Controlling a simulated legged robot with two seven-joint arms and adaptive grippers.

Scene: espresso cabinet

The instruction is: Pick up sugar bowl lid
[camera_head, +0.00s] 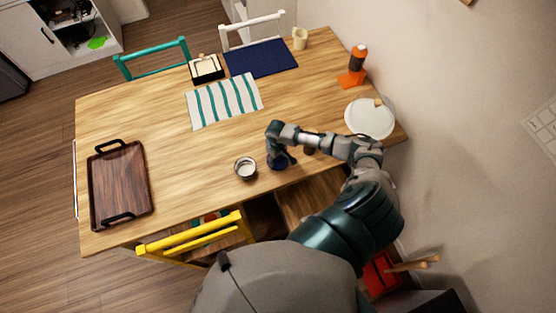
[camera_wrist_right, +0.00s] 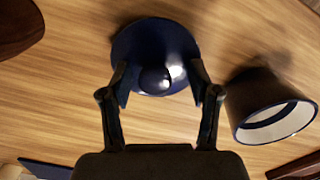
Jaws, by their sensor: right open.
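The sugar bowl lid (camera_wrist_right: 140,45) is a dark blue disc with a round knob, lying on the wooden table in the right wrist view. In the head view the lid (camera_head: 275,166) is partly hidden under my right gripper (camera_head: 284,160). In the wrist view my right gripper (camera_wrist_right: 160,84) is open, with one finger on each side of the knob; I cannot tell whether they touch it. The sugar bowl (camera_head: 245,169) stands uncovered to the left of the lid; its dark outside and pale rim show in the wrist view (camera_wrist_right: 262,97). My left gripper is not in view.
A brown tray (camera_head: 120,182) lies at the table's left end. A striped cloth (camera_head: 224,100) and a blue mat (camera_head: 262,58) lie farther back. A white plate (camera_head: 369,118) is at the right. A yellow chair (camera_head: 190,238) stands at the front edge. The table's middle left is clear.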

